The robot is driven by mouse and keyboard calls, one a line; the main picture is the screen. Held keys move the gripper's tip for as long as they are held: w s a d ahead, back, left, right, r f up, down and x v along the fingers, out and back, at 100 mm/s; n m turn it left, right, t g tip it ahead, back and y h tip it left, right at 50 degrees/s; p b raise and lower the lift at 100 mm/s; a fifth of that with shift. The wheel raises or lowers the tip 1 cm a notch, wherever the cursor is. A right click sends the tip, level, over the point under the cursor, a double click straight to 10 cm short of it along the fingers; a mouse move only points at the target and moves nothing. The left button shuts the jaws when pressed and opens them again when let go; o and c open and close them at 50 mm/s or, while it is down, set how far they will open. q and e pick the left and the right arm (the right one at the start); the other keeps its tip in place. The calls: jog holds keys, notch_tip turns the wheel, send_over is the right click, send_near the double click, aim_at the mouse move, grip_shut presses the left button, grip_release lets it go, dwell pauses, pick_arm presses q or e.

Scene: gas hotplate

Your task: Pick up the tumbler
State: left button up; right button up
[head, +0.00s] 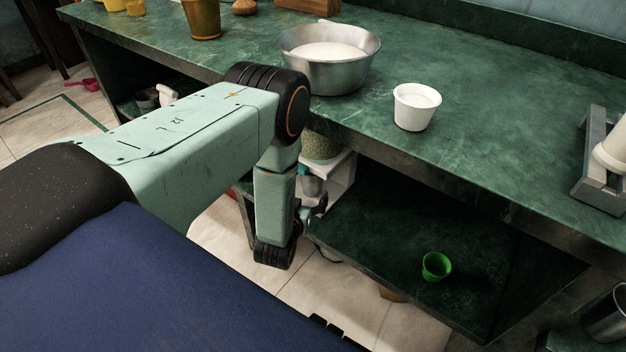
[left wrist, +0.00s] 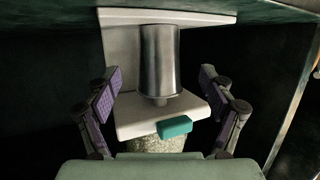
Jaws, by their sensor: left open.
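A shiny metal cylinder, which may be the tumbler, stands against a white stand in the left wrist view (left wrist: 160,62). It is small and partly hidden behind my arm in the head view (head: 312,186). My left gripper (left wrist: 158,78) is open, its purple-padded fingers apart on either side of the cylinder in the picture, with no contact visible. In the head view the left gripper (head: 314,210) is mostly hidden by my wrist. A green cup (head: 436,266) on the lower shelf and a white cup (head: 416,107) on the counter are other cup-like things. My right gripper is not in view.
The white stand (left wrist: 122,65) carries a teal block (left wrist: 174,127); a speckled rounded thing (head: 322,146) is beside it. The green counter (head: 480,110) overhangs the lower shelf (head: 370,235). A metal bowl (head: 329,68) stands on the counter. Much of the lower shelf is bare.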

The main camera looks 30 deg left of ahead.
aim_at(309, 188)
pick_arm(q)
jog(key=shift+w+a+f, duration=0.1)
jog(key=shift+w+f, duration=0.1)
jog(key=shift+w, duration=0.25)
jog(key=b+x, duration=0.3)
jog(key=x, duration=0.1)
jog(key=shift+s, duration=0.1)
jog(key=shift+w+a+f, duration=0.1)
jog(key=shift+w, duration=0.35)
jog(key=shift+c, duration=0.3)
jog(key=c, duration=1.2)
jog(key=shift+c, duration=0.9)
